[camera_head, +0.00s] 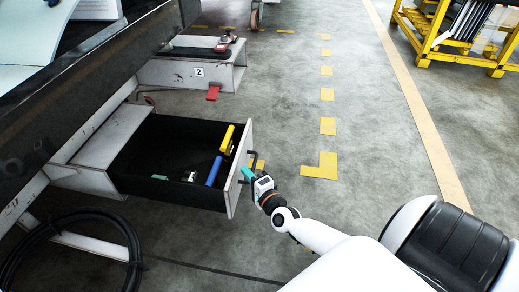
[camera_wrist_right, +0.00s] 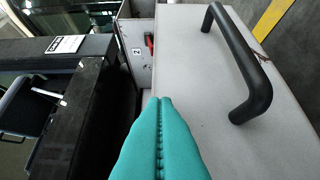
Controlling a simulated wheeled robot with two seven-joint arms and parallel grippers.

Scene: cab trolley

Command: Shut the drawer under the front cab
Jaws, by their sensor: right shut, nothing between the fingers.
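The drawer (camera_head: 240,150) under the front cab is pulled open. Its dark inside shows from above in the head view, and its light grey front faces right. In the right wrist view the drawer front (camera_wrist_right: 205,115) fills the middle and right, with a black bar handle (camera_wrist_right: 258,75) on it. My right gripper (camera_head: 247,174) is at the outer face of the drawer front, its teal fingers (camera_wrist_right: 165,101) shut and empty. The fingertips are beside the handle, not around it; I cannot tell whether they touch the panel. My left gripper is not in view.
A yellow tool (camera_head: 227,139), a blue tool (camera_head: 213,171) and small items lie in the drawer. A second unit marked 2 (camera_head: 199,73) stands beyond. A black cable coil (camera_head: 128,255) hangs at lower left. The floor to the right is clear up to a yellow rack (camera_head: 440,45).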

